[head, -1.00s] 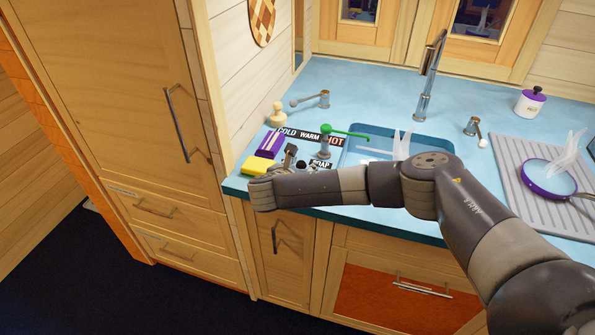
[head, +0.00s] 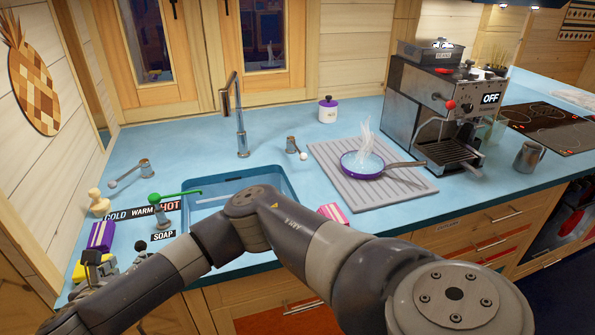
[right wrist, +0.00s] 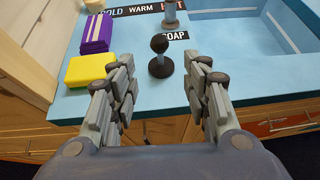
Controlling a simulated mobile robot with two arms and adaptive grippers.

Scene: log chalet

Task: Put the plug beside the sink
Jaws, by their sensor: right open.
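The plug (right wrist: 161,56), a black disc with an upright round knob, stands on the blue counter just below the SOAP label. In the head view its dark knob (head: 140,246) shows beside my right gripper (head: 112,262), partly hidden by it. In the right wrist view my right gripper (right wrist: 163,80) is open and empty, its fingers to the left and right of the plug's near side, not closed on it. The sink (head: 280,177) is a blue basin to the right of the plug; my right arm hides its front part. My left gripper is not in view.
A tap (head: 240,130) rises behind the sink. A steaming pan (head: 366,170) rests on the drainer (head: 345,190) at right.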

